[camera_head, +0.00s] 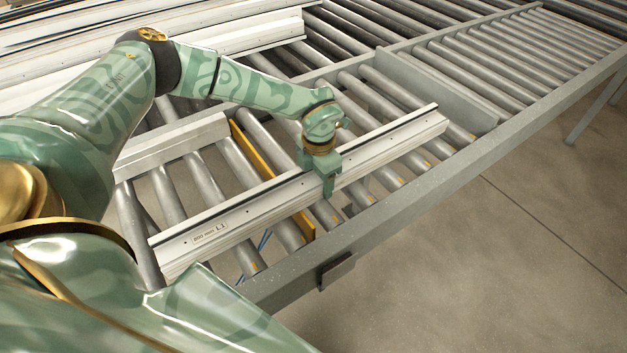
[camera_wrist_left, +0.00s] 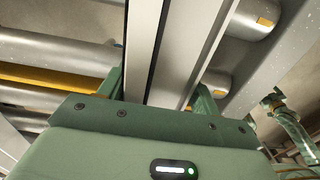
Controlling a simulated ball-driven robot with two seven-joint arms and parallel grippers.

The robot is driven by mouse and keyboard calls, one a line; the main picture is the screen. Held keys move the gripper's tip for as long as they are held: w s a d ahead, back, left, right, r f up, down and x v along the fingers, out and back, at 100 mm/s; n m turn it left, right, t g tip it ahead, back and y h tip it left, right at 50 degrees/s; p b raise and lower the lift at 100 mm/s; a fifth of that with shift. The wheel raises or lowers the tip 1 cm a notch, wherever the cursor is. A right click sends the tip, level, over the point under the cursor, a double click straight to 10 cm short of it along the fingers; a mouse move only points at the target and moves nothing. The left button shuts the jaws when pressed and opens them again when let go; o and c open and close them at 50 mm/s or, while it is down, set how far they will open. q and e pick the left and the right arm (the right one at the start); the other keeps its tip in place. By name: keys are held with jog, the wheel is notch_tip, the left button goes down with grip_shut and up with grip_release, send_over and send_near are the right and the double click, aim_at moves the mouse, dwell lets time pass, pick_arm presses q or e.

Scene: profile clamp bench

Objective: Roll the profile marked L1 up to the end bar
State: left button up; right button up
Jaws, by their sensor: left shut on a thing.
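The profile marked L1 (camera_head: 240,218) is a long pale aluminium bar lying across the rollers, its label near its near left end. My left gripper (camera_head: 329,181) is shut on it right of its middle, with a finger down its front side. In the left wrist view the profile (camera_wrist_left: 172,45) runs between the two fingers (camera_wrist_left: 158,92). A grey upright plate (camera_head: 440,85), which looks like the end bar, crosses the conveyor beyond the profile's far end; a gap with a roller shows between them. A small green arm shows at the wrist view's right edge; its gripper is unclear.
A shorter pale profile (camera_head: 172,143) lies behind on the left, and longer ones (camera_head: 245,37) lie farther back. A yellow strip (camera_head: 252,150) runs between rollers under L1. A grey side rail (camera_head: 400,206) borders the conveyor; bare floor lies beyond.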

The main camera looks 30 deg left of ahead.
aim_at(357, 155)
pick_arm(q)
jog(key=shift+w+d+f+b, duration=0.1)
jog(key=shift+w+d+b, duration=0.4)
jog(key=shift+w, duration=0.5)
jog(key=shift+w+d+r+b, duration=0.1)
jog(key=shift+w+d+b, duration=0.2)
jog(key=shift+w+b, duration=0.5)
jog(key=shift+w+d+f+b, duration=0.1)
jog(key=shift+w+d+b, duration=0.35)
jog(key=shift+w, duration=0.7)
jog(key=shift+w+d+b, duration=0.3)
jog(key=shift+w+b, duration=0.4)
jog(key=shift+w, duration=0.05)
jog(key=shift+w+d+b, duration=0.3)
jog(key=shift+w+b, duration=0.35)
jog(key=shift+w, duration=0.15)
jog(key=shift+w+d+b, duration=0.3)
jog(key=shift+w+b, duration=0.4)
jog(key=shift+w, duration=0.05)
jog(key=o, duration=1.8)
jog(key=shift+w, duration=0.1)
notch_tip(357, 155, up, 16)
jog(key=p, duration=0.1)
